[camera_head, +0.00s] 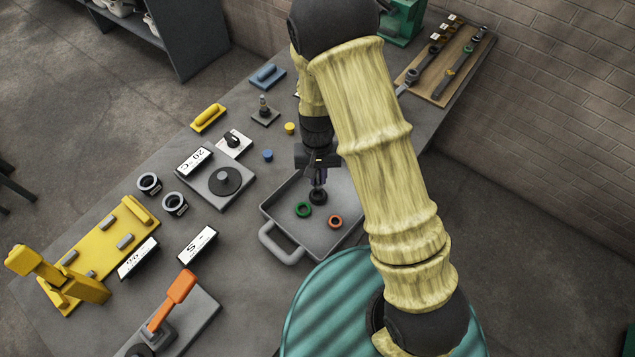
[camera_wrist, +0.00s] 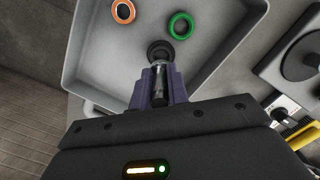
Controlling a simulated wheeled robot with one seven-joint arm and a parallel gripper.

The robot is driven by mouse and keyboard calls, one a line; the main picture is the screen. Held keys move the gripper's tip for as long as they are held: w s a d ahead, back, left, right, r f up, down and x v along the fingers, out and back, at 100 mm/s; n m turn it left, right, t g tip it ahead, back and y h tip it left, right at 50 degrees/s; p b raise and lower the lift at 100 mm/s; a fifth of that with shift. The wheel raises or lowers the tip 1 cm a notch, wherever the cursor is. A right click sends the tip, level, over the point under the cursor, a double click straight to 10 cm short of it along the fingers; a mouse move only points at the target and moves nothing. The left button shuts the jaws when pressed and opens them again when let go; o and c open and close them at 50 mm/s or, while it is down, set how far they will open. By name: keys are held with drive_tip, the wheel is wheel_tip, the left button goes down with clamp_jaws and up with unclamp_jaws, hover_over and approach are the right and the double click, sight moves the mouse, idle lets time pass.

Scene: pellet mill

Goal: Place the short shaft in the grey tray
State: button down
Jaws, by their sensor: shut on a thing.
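My gripper (camera_head: 318,176) points down over the grey tray (camera_head: 274,204) and is shut on a short, dark, shiny metal piece (camera_wrist: 160,86), which looks like the short shaft. In the wrist view it stands between the purple fingers (camera_wrist: 160,88). A black round part (camera_wrist: 159,50) shows at its far end; I cannot tell whether it belongs to the shaft or is a separate ring in the tray. The tray wall also shows in the wrist view (camera_wrist: 84,50). Whether the shaft touches the tray floor is unclear.
A green ring (camera_head: 303,209) and an orange ring (camera_head: 335,221) lie in the tray. Left of it are a grey plate with a black disc (camera_head: 224,181), dark cups (camera_head: 175,203), label blocks and a yellow fixture (camera_head: 88,262) with grey cylinders. An orange-handled lever (camera_head: 174,298) stands in front.

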sight(318, 182)
drive_tip(key=shift+f, duration=0.15)
drive_tip(key=shift+f+p, duration=0.55)
drive_tip(key=shift+f, duration=1.5)
drive_tip(key=shift+f, duration=0.1)
drive_tip(key=c, duration=1.4)
unclamp_jaws()
drive_tip(key=shift+o, duration=0.2)
wheel_tip(318, 182, up, 12)
drive_tip(key=w+b, duration=0.1)
drive_tip(key=b, duration=0.2)
drive_tip(key=shift+w, duration=0.25)
